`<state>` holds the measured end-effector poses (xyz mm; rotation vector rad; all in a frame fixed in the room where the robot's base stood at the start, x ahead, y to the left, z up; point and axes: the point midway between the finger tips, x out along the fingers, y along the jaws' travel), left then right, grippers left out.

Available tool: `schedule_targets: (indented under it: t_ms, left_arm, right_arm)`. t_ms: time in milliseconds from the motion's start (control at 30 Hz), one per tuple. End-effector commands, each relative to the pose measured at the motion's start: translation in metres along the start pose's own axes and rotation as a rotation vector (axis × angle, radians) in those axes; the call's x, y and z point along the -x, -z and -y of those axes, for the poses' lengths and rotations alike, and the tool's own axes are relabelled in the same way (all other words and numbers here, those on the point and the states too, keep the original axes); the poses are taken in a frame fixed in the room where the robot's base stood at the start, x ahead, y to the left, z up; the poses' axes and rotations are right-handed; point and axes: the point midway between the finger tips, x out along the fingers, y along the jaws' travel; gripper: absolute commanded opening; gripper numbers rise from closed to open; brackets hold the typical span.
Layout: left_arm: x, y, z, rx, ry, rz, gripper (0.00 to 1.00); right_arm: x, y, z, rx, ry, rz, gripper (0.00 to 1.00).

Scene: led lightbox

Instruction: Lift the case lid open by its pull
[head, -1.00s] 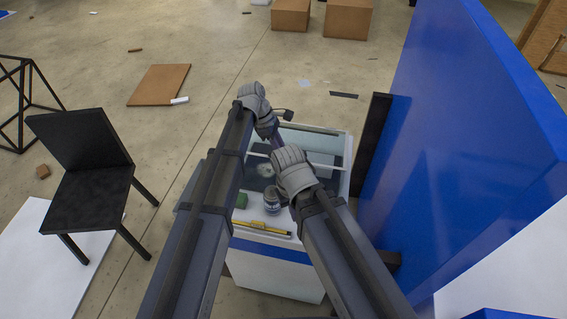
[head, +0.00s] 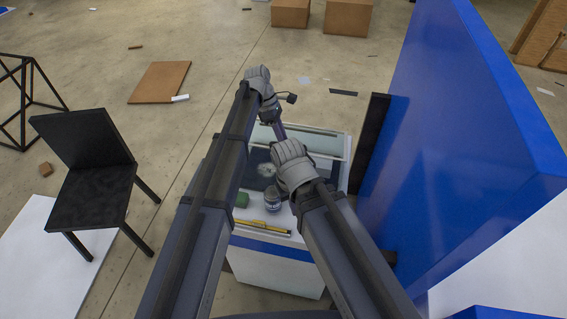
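The case is a white cabinet (head: 275,276) with a blue band, standing in front of me. A glass pane (head: 322,144), apparently its lid, lies across its far end. My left gripper (head: 278,130) is over the far part of the case, close to the pane; its fingertips are too small and covered to read. My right wrist (head: 292,165) is over the middle of the case and hides its own gripper. The lid's pull cannot be made out behind my arms. I cannot tell whether either gripper touches the pane.
A small jar (head: 273,200), a green block (head: 242,200) and a yellow level (head: 262,228) are on the case's near part. A blue wall (head: 440,150) and a dark post (head: 371,145) stand close on the right. A black chair (head: 90,180) is on the left.

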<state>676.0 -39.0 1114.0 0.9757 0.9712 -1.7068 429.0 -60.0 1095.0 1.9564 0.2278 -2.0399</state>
Motion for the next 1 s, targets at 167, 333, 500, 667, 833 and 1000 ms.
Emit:
schedule_targets:
  t_ms: [167, 333, 500, 667, 833, 1000]
  left_arm:
    - [0.013, -0.005, -0.008, 0.015, 0.029, 0.000, 0.00]
    - [0.016, -0.006, -0.008, 0.022, 0.048, 0.000, 0.00]
    - [0.015, -0.006, -0.007, 0.023, 0.051, 0.000, 0.00]
    - [0.015, -0.006, -0.007, 0.023, 0.051, 0.000, 0.00]
    - [0.020, -0.008, -0.009, 0.022, 0.051, 0.000, 0.00]
    - [0.029, -0.012, -0.015, 0.022, 0.050, 0.000, 0.00]
  right_arm:
    - [0.010, -0.001, -0.001, 0.000, 0.000, 0.000, 0.00]
    - [0.013, -0.001, -0.001, 0.000, 0.000, 0.000, 0.00]
    - [0.012, -0.001, -0.001, 0.000, 0.000, 0.000, 0.00]
    - [0.012, -0.001, -0.001, 0.000, 0.000, 0.000, 0.00]
    - [0.017, -0.001, -0.002, 0.000, 0.000, 0.000, 0.00]
    - [0.025, -0.002, -0.002, 0.000, 0.000, 0.000, 0.00]
